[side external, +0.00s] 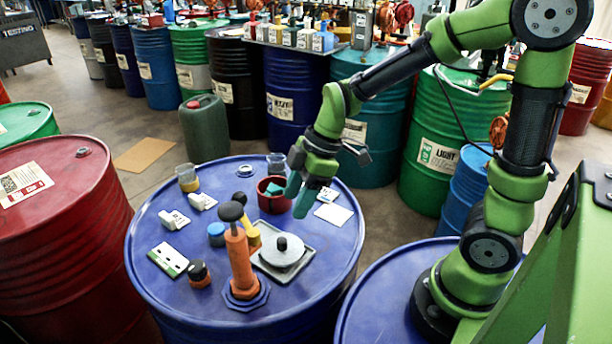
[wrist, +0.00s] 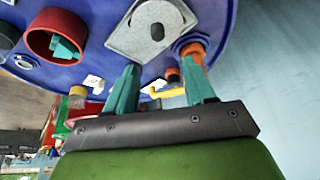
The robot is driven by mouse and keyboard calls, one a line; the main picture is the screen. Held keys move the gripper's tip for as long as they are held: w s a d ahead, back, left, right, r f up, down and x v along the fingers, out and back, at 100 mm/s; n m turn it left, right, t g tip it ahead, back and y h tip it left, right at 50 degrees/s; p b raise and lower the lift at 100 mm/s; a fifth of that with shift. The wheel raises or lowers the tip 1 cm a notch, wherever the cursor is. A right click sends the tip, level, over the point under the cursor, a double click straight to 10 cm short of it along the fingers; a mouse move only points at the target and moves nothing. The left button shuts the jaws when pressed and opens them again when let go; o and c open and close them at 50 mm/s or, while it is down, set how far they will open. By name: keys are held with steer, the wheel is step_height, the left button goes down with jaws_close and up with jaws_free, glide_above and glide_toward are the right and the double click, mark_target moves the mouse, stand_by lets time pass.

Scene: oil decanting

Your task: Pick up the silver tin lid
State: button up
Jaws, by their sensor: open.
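The silver tin lid (side external: 277,256) is a round grey disc with a black knob. It lies on a square grey tray (side external: 305,256) near the front right of the blue drum top; the lid (wrist: 143,22) is also at the top of the wrist view. My gripper (side external: 300,198) is open and empty, with teal fingers, above the drum top and to the back right of the lid. In the wrist view my gripper (wrist: 162,65) has its fingers spread below the lid, not touching it.
A tall orange hand pump (side external: 240,262) stands just left of the lid. A red pot (side external: 268,204) with teal content is behind it. White cards (side external: 333,214) lie at right. Several small containers and blocks occupy the left side of the drum top.

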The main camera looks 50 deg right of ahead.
glide_above(281, 240)
steer(key=s+d, duration=0.1)
steer(key=d, duration=0.1)
steer(key=f, duration=0.4)
steer(key=shift+s+a+f, duration=0.15)
steer(key=shift+a+f, duration=0.05)
steer(key=shift+f, duration=0.2)
steer(key=shift+d+x, duration=0.15)
steer(key=shift+x, duration=1.2)
steer(key=shift+d+x, duration=0.1)
steer(key=shift+x, duration=1.25)
steer(key=shift+s, duration=0.1)
steer(key=shift+c, duration=0.5)
jaws_close()
